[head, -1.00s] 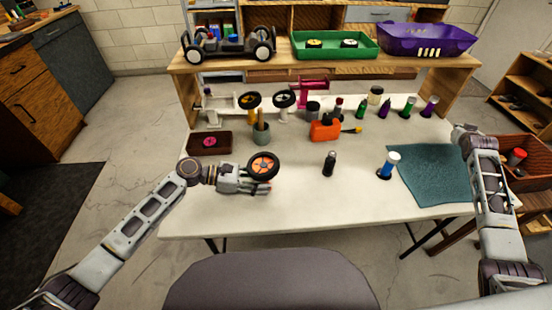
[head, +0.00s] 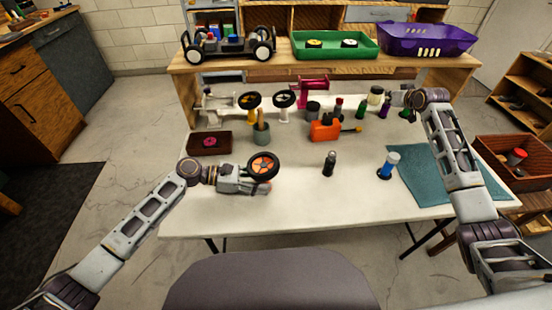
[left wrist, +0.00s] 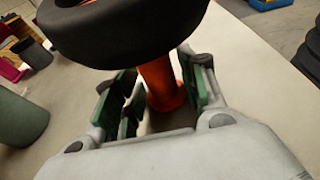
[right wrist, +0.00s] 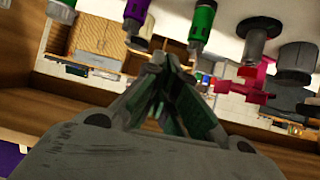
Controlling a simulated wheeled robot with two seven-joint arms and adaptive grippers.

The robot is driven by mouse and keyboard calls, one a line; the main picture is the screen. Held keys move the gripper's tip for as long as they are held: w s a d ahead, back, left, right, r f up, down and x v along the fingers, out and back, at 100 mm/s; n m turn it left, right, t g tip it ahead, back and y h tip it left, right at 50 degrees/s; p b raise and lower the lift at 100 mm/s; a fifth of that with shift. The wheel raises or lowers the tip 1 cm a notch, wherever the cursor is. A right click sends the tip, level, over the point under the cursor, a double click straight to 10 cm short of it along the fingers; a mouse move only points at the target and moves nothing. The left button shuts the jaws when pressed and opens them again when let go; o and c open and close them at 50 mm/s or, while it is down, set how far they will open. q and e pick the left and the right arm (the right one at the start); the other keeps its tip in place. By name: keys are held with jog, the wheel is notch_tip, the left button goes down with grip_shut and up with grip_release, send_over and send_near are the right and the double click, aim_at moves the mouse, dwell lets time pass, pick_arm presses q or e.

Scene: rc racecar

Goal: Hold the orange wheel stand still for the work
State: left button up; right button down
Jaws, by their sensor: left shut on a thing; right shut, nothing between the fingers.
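The orange wheel stand holds a wheel with a black tyre and orange hub (head: 263,166) at the front left of the table. In the left wrist view its orange post (left wrist: 160,85) stands between the fingers of my left gripper (left wrist: 158,95), under the black tyre (left wrist: 125,30). My left gripper (head: 258,187) is shut on this post, low over the table. The stand's base is mostly hidden in the head view. My right gripper (head: 393,98) is shut and empty at the back right of the table. Its fingertips (right wrist: 160,65) meet in the right wrist view.
Green (head: 361,109) and purple bottles stand close to my right gripper. The front of the table is clear.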

jog(key=s+a+r+n+g+y, duration=0.1)
jog(key=a+r+n+y, duration=0.15)
jog(key=a, duration=0.75)
jog(key=s+a+r+n+g+y, duration=0.1)
jog(key=a+r+n+g, duration=0.15)
jog(key=a, duration=0.85)
jog(key=s+a+r+n+g+y, duration=0.1)
jog(key=s+a+r+n+y, duration=0.2)
jog(key=a, duration=0.7)
jog(key=n+g+h, duration=0.5)
jog(key=n+g, duration=0.2)
jog(key=n, duration=0.4)
send_near(276, 160)
jog(key=shift+w+r, duration=0.15)
jog(key=shift+r, duration=0.2)
jog(key=shift+f, duration=0.15)
jog(key=shift+a+f, duration=0.15)
jog(key=shift+f, duration=1.5)
jog(key=shift+a+f, duration=0.2)
jog(key=shift+f, duration=1.5)
